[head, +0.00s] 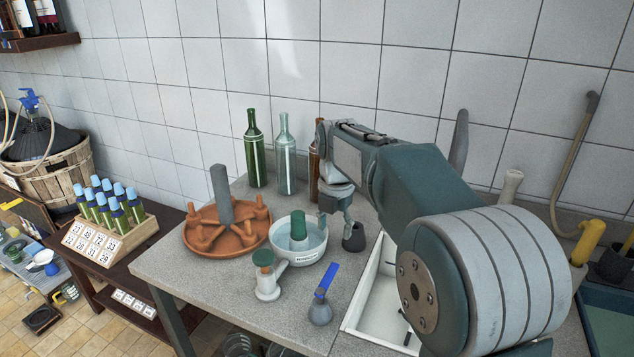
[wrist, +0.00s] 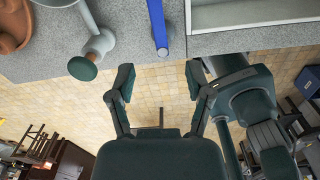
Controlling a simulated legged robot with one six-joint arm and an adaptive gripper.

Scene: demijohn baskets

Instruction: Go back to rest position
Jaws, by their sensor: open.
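My grey and teal arm reaches in from the right of the head view, over the grey stone counter (head: 215,284). My gripper (head: 336,214) hangs at its far end, above the counter beside a white bowl (head: 308,251). In the wrist view my gripper (wrist: 160,78) has its two dark fingers spread apart with nothing between them. Tiled floor (wrist: 160,98) shows behind the fingers, past the counter edge. The bowl holds a green-capped piece (head: 298,225). My arm hides part of the counter and the sink.
Near my gripper are a dark small cup (head: 354,237), a terracotta dish (head: 228,240), a green-topped white tool (head: 266,277) and a blue-handled tool (head: 325,285). Bottles (head: 285,155) stand at the tiled wall. A white tray (head: 362,319) lies under my arm. A hose (head: 571,160) hangs right.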

